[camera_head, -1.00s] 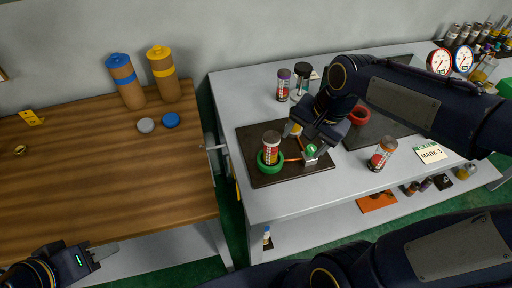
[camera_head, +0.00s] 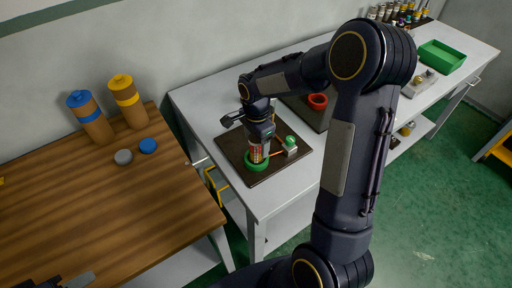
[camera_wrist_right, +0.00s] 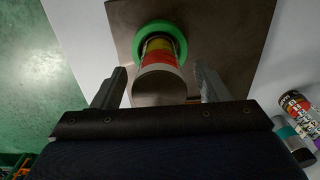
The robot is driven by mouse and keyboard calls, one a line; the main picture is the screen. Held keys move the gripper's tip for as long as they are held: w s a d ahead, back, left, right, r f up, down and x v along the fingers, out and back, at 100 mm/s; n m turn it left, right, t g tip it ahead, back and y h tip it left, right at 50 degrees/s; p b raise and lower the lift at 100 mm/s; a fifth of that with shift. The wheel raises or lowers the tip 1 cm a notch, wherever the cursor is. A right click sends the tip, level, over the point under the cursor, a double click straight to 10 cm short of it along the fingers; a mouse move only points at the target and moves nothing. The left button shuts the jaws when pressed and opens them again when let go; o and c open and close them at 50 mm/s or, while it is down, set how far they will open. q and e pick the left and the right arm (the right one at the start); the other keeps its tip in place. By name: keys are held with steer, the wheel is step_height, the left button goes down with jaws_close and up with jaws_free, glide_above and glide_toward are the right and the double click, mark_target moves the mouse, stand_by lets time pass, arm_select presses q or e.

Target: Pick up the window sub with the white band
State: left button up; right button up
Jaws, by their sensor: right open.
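A window sub (camera_head: 257,154) with a red and yellow label stands in a green ring (camera_head: 255,166) on the dark mat (camera_head: 237,168). The right wrist view shows the sub (camera_wrist_right: 160,52) end-on, with a grey-brown top and a pale rim; I cannot tell whether this is the white band. My right gripper (camera_wrist_right: 160,84) is open, with one finger on either side of the sub and gaps to both. In the head view my right gripper (camera_head: 260,143) hides the sub's upper part. My left gripper (camera_head: 65,282) is partly cut off at the bottom left.
A green-topped fixture (camera_head: 290,146) is beside the green ring. A red ring (camera_head: 317,101) sits on another dark mat. My right arm covers much of the table's right part.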

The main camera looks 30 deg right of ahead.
steer(key=shift+f, duration=0.75)
steer(key=c, duration=1.4)
steer(key=shift+r, duration=0.1)
jaws_close()
steer(key=shift+r, duration=0.1)
